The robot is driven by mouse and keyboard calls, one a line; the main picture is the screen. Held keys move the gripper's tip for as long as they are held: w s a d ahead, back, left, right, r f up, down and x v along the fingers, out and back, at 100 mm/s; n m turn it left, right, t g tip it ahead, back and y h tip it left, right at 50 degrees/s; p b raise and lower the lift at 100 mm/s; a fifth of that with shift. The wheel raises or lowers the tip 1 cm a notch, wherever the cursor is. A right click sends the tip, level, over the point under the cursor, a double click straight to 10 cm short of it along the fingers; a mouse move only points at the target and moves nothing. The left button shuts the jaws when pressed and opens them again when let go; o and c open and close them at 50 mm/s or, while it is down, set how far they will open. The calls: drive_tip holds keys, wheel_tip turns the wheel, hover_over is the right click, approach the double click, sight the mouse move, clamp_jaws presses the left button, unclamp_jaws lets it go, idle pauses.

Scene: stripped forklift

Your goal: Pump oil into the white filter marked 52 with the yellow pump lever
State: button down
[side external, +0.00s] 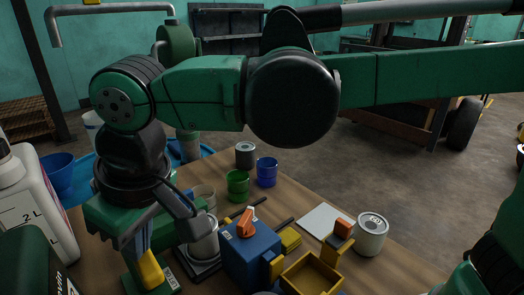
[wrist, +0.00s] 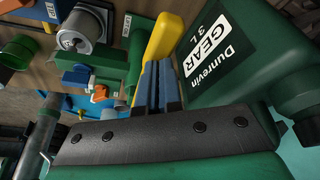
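My gripper (wrist: 164,66) points down at the left of the bench in the side view. In the wrist view its two blue-grey fingers lie close together, with nothing visible between them. The yellow pump lever (wrist: 165,34) is right beside or behind the fingertips; I cannot tell whether they touch. Its yellow part also shows low in the side view (side external: 151,269), by a green base. A whitish filter can (side external: 204,241) stands on a dark plate beside the pump; it shows in the wrist view (wrist: 72,39) with its opening visible. Its number is not readable.
A green Dunrevin gear oil jug (wrist: 228,52) stands close to my fingers. A white 2 L bottle (side external: 30,205) is at the left. A blue box (side external: 250,262) with an orange switch, a yellow tray (side external: 312,275) and another white can (side external: 370,236) stand to the right.

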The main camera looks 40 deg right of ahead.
drive_tip(key=shift+f, duration=0.8)
drive_tip(key=shift+r, duration=4.2)
drive_tip(key=shift+f, duration=4.2)
drive_tip(key=shift+r, duration=4.2)
